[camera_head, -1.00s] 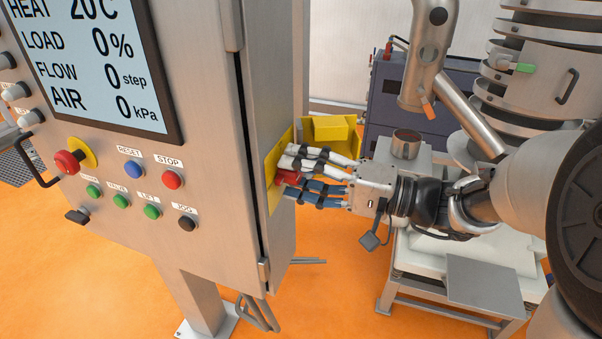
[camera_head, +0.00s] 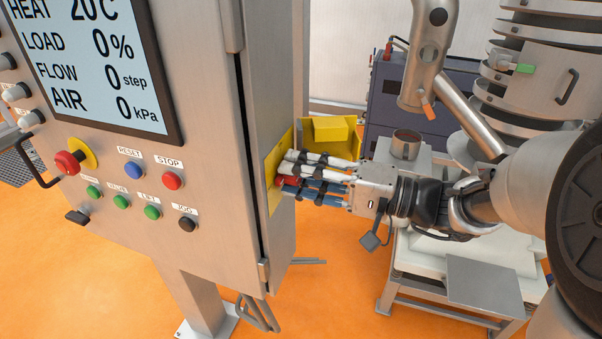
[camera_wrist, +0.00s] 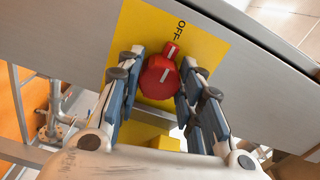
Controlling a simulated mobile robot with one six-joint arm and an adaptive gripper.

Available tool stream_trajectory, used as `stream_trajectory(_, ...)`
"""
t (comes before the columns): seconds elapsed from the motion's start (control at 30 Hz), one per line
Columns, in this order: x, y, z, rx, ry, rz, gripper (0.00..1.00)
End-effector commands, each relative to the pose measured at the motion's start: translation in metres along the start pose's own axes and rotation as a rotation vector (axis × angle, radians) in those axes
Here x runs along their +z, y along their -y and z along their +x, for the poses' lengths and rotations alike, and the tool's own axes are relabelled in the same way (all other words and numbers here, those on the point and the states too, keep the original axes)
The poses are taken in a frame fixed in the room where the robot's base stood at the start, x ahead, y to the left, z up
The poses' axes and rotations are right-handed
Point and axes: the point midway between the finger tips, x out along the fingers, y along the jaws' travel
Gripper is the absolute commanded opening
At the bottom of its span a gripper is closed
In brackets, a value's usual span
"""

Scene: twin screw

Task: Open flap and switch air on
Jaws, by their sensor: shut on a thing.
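The red switch knob (camera_wrist: 160,77) sits on a yellow plate (camera_wrist: 207,46) on the cabinet's side, with "OFF" printed by its pointer end. In the head view the knob (camera_head: 285,181) is mostly hidden by my fingers. My gripper (camera_wrist: 158,84) is shut on the knob, with a finger pad at each side of it. A yellow box-like piece (camera_head: 331,129), perhaps the flap, stands out beyond the plate and leaves the knob uncovered. The display (camera_head: 95,62) reads AIR 0 kPa.
The cabinet front (camera_head: 120,245) carries a red emergency stop (camera_head: 67,163) and several coloured buttons, clear of my gripper. A steel machine with a pipe (camera_head: 428,60) stands at the right. Orange floor (camera_head: 320,290) is open below.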

Motion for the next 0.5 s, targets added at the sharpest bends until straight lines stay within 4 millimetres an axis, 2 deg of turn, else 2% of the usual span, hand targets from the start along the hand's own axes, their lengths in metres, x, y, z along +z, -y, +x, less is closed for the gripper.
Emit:
stream_trajectory(0.27, -0.0001, 0.0018, 0.0000, 0.000, 0.000, 0.135, 0.10)
stream_trajectory(0.5, -0.0004, 0.0030, 0.0000, 0.000, 0.000, 0.349, 0.10)
